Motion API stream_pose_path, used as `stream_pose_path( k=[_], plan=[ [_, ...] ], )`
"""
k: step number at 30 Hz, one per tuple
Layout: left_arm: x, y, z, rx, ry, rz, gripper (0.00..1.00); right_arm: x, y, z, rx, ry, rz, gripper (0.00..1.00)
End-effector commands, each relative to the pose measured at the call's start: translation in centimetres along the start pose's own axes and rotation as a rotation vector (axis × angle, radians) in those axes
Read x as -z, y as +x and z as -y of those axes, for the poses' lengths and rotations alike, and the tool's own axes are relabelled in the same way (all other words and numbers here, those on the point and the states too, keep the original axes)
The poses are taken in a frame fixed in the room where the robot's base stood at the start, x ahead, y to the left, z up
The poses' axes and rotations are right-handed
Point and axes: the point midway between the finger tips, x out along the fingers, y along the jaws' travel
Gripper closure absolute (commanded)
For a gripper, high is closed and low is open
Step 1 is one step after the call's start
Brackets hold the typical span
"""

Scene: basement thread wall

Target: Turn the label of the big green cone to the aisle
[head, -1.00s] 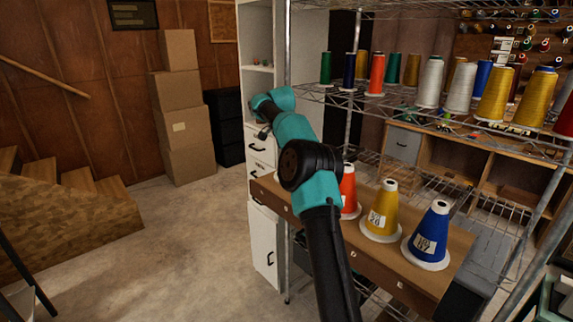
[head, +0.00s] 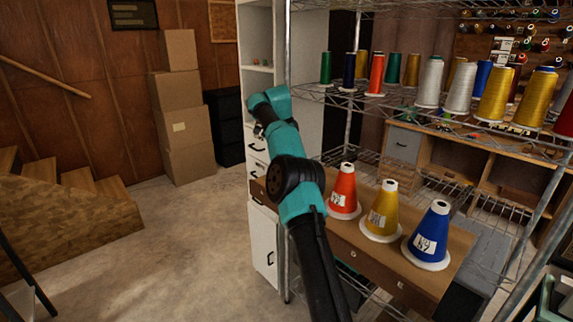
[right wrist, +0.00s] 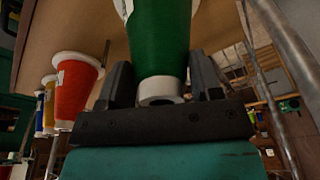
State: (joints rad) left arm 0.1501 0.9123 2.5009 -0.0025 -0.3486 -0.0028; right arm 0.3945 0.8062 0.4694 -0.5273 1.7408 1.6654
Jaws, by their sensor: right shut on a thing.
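The big green cone (right wrist: 160,35) fills the upper middle of the right wrist view, its white tip towards my wrist. My right gripper (right wrist: 162,78) has one dark finger on each side of the cone's narrow end and is shut on it. A white patch shows at the cone's upper left edge; I cannot tell whether it is label or base rim. No readable label shows on the green side facing the wrist camera. In the head view my right arm hides this cone and the gripper. My left gripper is in neither current view.
Orange (head: 344,190), yellow (head: 381,213) and blue (head: 430,238) cones with white labels stand in a row on the wooden shelf (head: 455,250). Metal posts and an upper wire shelf of thread cones (head: 432,82) border it. Open floor (head: 190,240) lies left.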

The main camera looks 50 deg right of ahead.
Motion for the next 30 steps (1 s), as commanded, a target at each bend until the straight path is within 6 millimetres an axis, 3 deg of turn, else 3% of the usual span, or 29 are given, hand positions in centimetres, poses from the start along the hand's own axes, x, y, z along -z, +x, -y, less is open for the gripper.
stream_pose_path(
  k=[18,19,27,30],
  plan=[
    [0.0,0.0,0.0,0.0,0.0,0.0,0.64,-0.05,0.32,0.0,0.002,-0.001,0.0,0.62],
    [0.0,0.0,0.0,0.0,0.0,0.0,0.64,-0.05,0.32,0.0,0.002,-0.001,0.0,0.38],
    [0.0,0.0,0.0,0.0,0.0,0.0,0.64,-0.07,0.36,0.0,0.001,-0.002,0.0,0.13],
    [0.0,0.0,0.0,0.0,0.0,0.0,0.64,-0.08,0.37,0.0,0.001,-0.002,0.0,0.11]
  ],
)
